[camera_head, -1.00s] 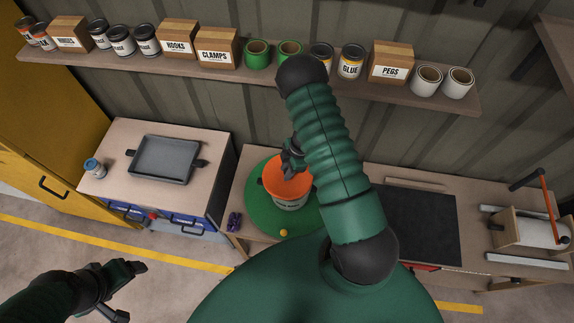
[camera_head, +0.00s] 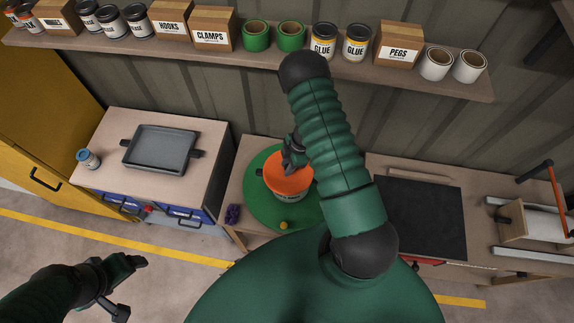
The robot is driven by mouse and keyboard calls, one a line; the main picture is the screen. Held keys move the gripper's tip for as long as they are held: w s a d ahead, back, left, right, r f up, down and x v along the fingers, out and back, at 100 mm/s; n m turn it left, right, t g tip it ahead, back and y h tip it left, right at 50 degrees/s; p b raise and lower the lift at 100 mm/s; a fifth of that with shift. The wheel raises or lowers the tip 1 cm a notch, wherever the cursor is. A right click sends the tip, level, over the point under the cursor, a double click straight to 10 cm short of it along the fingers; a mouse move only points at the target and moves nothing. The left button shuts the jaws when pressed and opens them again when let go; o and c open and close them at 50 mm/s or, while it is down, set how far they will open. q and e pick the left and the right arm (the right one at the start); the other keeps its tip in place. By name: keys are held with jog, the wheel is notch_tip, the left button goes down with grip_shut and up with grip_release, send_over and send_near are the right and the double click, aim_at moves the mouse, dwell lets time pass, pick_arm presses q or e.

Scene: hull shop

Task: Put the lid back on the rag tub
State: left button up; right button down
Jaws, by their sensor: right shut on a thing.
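The rag tub (camera_head: 290,194) stands on a round green mat (camera_head: 257,208) on the middle bench. My left gripper (camera_head: 128,277) is at the lower left, over the floor, away from the bench. Its fingers are too unclear to tell open from shut.
A small yellow ball-like thing (camera_head: 284,225) and a purple item (camera_head: 233,213) lie near the bench's front. A black mat (camera_head: 420,217) lies right. A loaded shelf (camera_head: 290,58) runs behind.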

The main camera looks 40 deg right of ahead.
jog(key=shift+s+d+f, duration=0.1)
jog(key=shift+d+f, duration=0.1)
jog(key=shift+d, duration=0.5)
jog(key=shift+d+f, duration=0.15)
jog(key=shift+d, duration=0.5)
jog(key=shift+a+r, duration=0.2)
jog(key=shift+a, duration=0.35)
jog(key=shift+d+f+p, duration=0.1)
jog(key=shift+d+p, duration=0.2)
jog(key=shift+p, duration=0.05)
pick_arm(q)
jog(key=shift+d+r, duration=0.45)
pick_arm(e)
jog(key=shift+a, duration=0.45)
pick_arm(q)
jog(key=shift+d+r, duration=0.1)
jog(key=shift+d, duration=0.3)
pick_arm(e)
jog(key=shift+d+f, duration=0.1)
jog(key=shift+d, duration=0.1)
pick_arm(q)
jog(key=shift+a, duration=0.15)
pick_arm(e)
jog(key=shift+a, duration=0.2)
pick_arm(q)
jog(key=shift+a+r+p, duration=0.1)
jog(key=shift+r+p, duration=0.1)
jog(key=shift+p, duration=0.1)
pick_arm(e)
jog(key=shift+a, duration=0.25)
